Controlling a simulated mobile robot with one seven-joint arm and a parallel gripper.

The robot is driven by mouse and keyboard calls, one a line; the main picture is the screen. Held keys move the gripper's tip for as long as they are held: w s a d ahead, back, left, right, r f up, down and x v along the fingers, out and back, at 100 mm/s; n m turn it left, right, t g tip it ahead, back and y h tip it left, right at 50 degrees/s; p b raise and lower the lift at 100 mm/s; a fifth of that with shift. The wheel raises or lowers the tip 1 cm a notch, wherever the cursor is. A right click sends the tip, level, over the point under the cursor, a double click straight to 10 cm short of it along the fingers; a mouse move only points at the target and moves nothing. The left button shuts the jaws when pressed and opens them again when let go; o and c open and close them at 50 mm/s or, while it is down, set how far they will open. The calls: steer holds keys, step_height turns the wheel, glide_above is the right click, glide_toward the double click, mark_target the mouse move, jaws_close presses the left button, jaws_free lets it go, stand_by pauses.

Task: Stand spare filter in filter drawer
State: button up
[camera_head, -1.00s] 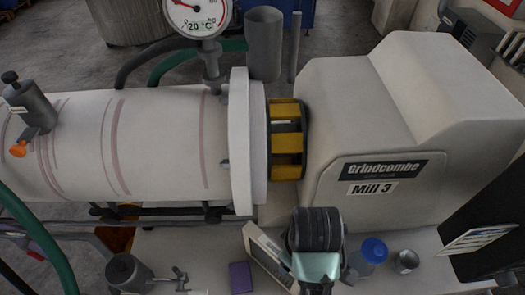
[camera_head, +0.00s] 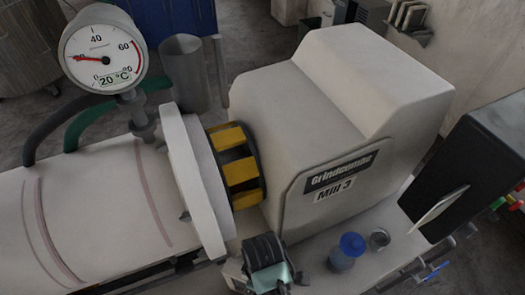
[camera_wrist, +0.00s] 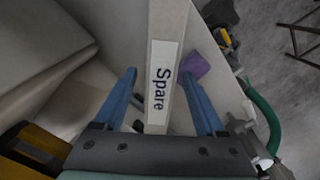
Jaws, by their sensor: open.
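In the wrist view, a pale flat piece with a white label reading "Spare" (camera_wrist: 162,30), which I take as the spare filter, runs lengthwise between the fingers. My gripper (camera_wrist: 159,78) is open, with one blue finger on each side of this piece. Gaps show between the fingers and the piece, and I see no grip on it. In the head view, my wrist hides most of the gripper at the bottom, and a pale edge there (camera_head: 232,279) may be the same piece. I cannot make out a filter drawer in either view.
The Mill 3 housing (camera_head: 340,130) stands behind my wrist. A blue-capped jar (camera_head: 345,255) and a small metal cup (camera_head: 379,238) stand to its right. A black box (camera_head: 475,160) is farther right. The wrist view shows a purple block (camera_wrist: 196,66) beside the right finger.

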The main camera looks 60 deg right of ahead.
step_height(320, 180, down, 5)
steer(key=shift+s+r+p, duration=0.1)
steer(key=shift+p, duration=0.45)
jaws_close()
